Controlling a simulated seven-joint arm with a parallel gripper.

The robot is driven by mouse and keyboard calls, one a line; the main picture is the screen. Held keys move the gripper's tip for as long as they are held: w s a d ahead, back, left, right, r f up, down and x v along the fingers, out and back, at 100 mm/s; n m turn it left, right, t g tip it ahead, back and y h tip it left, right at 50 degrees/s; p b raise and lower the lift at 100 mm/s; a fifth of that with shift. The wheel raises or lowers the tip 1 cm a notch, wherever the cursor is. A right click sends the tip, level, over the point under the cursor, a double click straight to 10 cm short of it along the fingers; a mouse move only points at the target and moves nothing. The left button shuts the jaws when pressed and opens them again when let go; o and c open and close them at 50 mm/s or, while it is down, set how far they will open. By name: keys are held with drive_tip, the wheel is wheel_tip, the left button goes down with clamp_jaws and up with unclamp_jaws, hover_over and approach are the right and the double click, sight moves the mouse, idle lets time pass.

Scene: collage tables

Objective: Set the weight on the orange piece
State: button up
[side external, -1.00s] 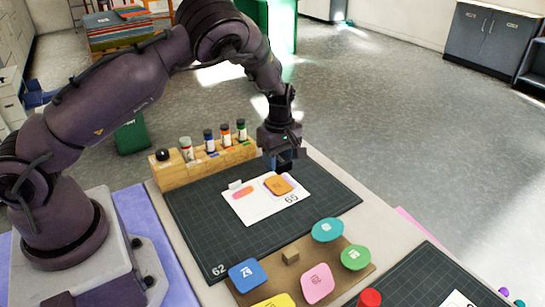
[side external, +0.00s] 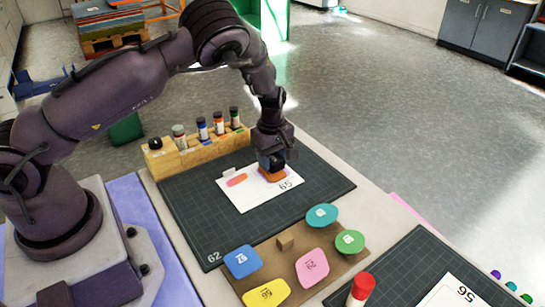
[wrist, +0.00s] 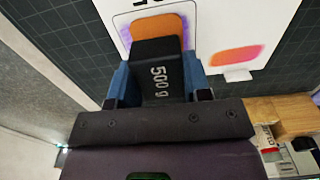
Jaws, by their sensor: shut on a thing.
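The weight (wrist: 157,68) is a black block marked "500 g". My gripper (side external: 271,160) is shut on it; in the wrist view its blue fingers hold the weight from both sides. The orange piece (wrist: 157,27) lies on a white card (side external: 247,203) marked 65, on the dark gridded mat. In the side view the orange piece (side external: 272,178) shows just under my gripper. The weight is over the orange piece and hides part of it. I cannot tell whether they touch.
A pink-orange patch (side external: 237,180) is beside it on the card. A wooden rack (side external: 196,150) of small bottles stands at the mat's back left. A brown board (side external: 300,243) with several coloured pieces and a wooden block lies in front. A red-capped bottle (side external: 361,290) stands at the front.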

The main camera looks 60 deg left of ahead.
drive_tip(key=shift+f, duration=0.9)
idle(0.7)
idle(0.4)
drive_tip(key=o, duration=1.3)
drive_tip(key=shift+r, duration=3.5)
